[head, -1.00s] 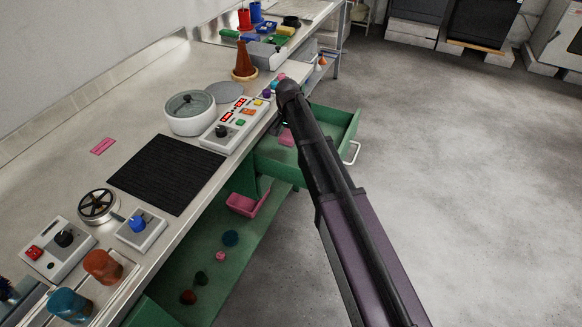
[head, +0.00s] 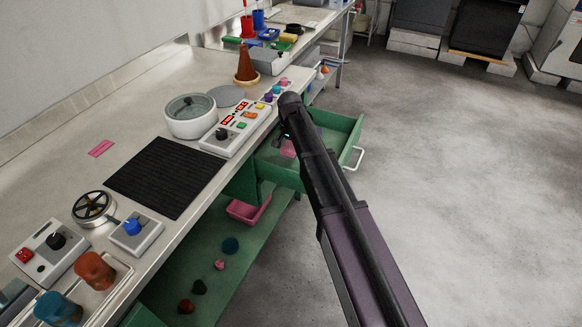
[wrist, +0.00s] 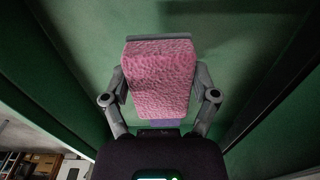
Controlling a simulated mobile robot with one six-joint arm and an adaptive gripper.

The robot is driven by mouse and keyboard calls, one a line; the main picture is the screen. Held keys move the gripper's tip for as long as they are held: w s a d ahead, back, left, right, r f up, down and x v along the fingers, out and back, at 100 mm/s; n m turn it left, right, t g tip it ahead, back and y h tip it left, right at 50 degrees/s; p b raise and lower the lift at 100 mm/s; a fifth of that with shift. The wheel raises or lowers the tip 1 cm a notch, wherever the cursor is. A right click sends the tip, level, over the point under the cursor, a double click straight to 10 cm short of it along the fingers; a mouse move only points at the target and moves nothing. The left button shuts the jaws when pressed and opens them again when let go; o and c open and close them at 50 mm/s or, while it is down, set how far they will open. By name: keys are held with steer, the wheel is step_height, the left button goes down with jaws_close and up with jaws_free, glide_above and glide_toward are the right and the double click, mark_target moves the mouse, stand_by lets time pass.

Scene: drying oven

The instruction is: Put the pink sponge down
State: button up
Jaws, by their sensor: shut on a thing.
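The pink sponge (wrist: 160,78) fills the middle of the wrist view, with a textured pink face and a purple strip at its near end. My gripper (wrist: 160,92) is shut on it, one finger on each side. Green surfaces surround it in that view. In the head view the sponge (head: 288,148) shows as a small pink patch beside my arm, over the open green drawer (head: 342,138). My arm hides part of the drawer, and my fingers are hidden in the head view. I cannot tell whether the sponge touches the drawer floor.
The drawer's white handle (head: 356,158) sticks out to the right. The bench with a control box (head: 238,125), a grey pot (head: 191,116) and a black mat (head: 165,176) lies left. A pink bin (head: 247,210) sits on the green shelf below. The floor at right is clear.

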mark_target(290, 168)
steer(key=shift+f+b, duration=1.35)
steer(key=shift+f, duration=0.4)
steer(key=shift+f+b, duration=1.85)
steer(key=shift+f, duration=0.1)
steer(key=o, duration=1.1)
steer(key=shift+o, duration=0.2)
step_height(290, 168, up, 12)
steer(key=p, duration=1.2)
steer(key=shift+s, duration=0.15)
